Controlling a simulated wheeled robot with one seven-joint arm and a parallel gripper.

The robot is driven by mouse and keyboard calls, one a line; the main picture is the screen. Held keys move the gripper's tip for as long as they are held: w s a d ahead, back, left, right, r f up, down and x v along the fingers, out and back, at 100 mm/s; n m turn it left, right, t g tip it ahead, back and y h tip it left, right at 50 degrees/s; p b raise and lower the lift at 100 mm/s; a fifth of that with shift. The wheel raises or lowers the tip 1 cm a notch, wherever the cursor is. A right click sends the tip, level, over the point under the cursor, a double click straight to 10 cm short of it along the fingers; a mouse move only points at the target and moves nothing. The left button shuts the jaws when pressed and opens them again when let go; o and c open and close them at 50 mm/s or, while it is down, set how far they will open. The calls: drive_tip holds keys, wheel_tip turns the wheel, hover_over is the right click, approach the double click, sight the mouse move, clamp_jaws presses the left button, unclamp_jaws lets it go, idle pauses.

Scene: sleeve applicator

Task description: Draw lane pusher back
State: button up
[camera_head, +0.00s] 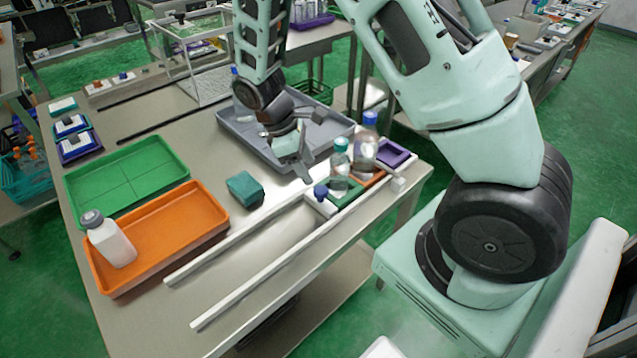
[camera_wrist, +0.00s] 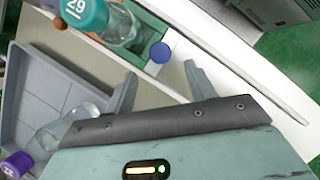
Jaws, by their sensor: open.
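The lane pusher is a small pale block with a blue knob (camera_head: 321,191), between two white rails at the near end of a row of carriers. The knob also shows in the wrist view (camera_wrist: 160,52), just beyond and between my fingertips. My gripper (camera_head: 303,168) is open and empty, up and left of the knob in the head view. Its two spread fingers show in the wrist view (camera_wrist: 161,69). No contact with the knob is visible. A green-capped bottle (camera_head: 340,165) stands on a green carrier beyond the pusher. The pusher's body is partly hidden.
A blue-capped bottle (camera_head: 368,140) and a purple carrier (camera_head: 397,154) are farther along the lane. The lane's near part (camera_head: 250,262) is clear. A dark green block (camera_head: 244,188), orange tray (camera_head: 205,207), green tray (camera_head: 120,178) and grey tray (camera_head: 230,122) lie left.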

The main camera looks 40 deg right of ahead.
sight(320, 190)
drive_tip(key=x, duration=0.7)
drive_tip(key=shift+s+d+f+p, duration=0.1)
drive_tip(key=shift+f+p, duration=0.05)
drive_tip(key=shift+p, duration=0.15)
clamp_jaws()
drive_tip(key=a, duration=1.2)
drive_tip(key=s+a, duration=0.1)
drive_tip(key=a, duration=2.3)
drive_tip(key=shift+s+a, duration=0.15)
drive_tip(key=shift+a, duration=0.15)
unclamp_jaws()
drive_tip(key=shift+a, duration=0.1)
